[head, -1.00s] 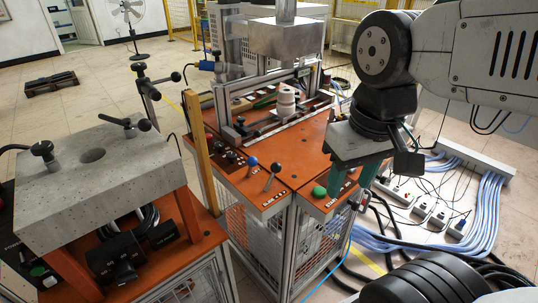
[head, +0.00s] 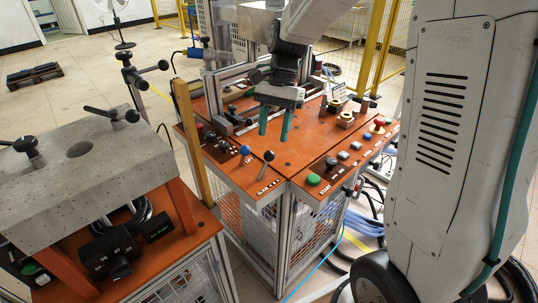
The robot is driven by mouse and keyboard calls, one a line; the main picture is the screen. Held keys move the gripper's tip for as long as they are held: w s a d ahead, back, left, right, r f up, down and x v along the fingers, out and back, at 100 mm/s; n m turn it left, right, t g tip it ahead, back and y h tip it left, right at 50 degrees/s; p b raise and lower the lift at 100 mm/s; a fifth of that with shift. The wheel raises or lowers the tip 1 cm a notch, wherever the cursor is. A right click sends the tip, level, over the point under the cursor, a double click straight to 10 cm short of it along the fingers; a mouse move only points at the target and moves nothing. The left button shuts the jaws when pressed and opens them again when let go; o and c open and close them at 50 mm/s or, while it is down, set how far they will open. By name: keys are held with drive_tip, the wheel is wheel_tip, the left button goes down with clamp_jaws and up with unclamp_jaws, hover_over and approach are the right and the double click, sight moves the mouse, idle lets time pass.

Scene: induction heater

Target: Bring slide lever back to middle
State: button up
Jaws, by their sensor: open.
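The slide lever (head: 268,157) is a thin metal stalk with a black ball knob. It stands on the front left part of the orange panel (head: 240,178), in front of a printed label, and leans to the right. My gripper (head: 275,134) points down above the orange table, beyond the lever in the picture. Its two teal fingers are apart with nothing between them. The fingers are apart from the lever. Their exact height over the table is hard to tell.
A blue-knobbed lever (head: 244,151) stands just left of the slide lever. A green button (head: 313,180) and a red button (head: 380,121) are to the right. A yellow post (head: 187,128) rises at the panel's left edge. A grey block (head: 78,160) stands at left.

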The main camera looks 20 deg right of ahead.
sight(269, 154)
drive_tip(key=x, duration=0.7)
drive_tip(key=shift+s+a+f, duration=0.1)
drive_tip(key=shift+f, duration=0.05)
clamp_jaws()
